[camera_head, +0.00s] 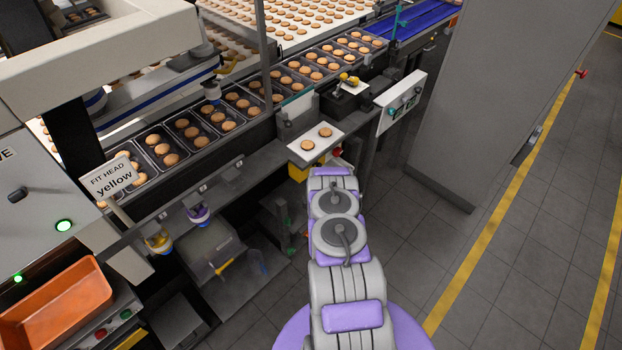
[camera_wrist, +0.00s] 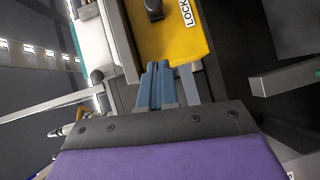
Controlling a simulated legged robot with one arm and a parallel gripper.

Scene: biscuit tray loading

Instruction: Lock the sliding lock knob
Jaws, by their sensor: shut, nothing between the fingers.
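In the wrist view, a yellow plate (camera_wrist: 172,40) carries a black knob (camera_wrist: 153,8) at the top edge of the picture, partly cut off. A white label (camera_wrist: 187,12) reading "LOCK" sits beside the knob. My gripper (camera_wrist: 160,70) is shut and empty, with its blue-grey fingertips at the plate's lower edge, below the knob in the picture. I cannot tell whether the fingertips touch the plate. In the head view, part of a yellow piece (camera_head: 297,173) shows under a small white shelf beyond my arm. My gripper and the knob are hidden there.
A grey cabinet (camera_head: 475,100) stands to the right. The tiled floor (camera_head: 500,260) right of my arm is clear. A grey bar (camera_wrist: 285,78) juts in at the wrist view's right.

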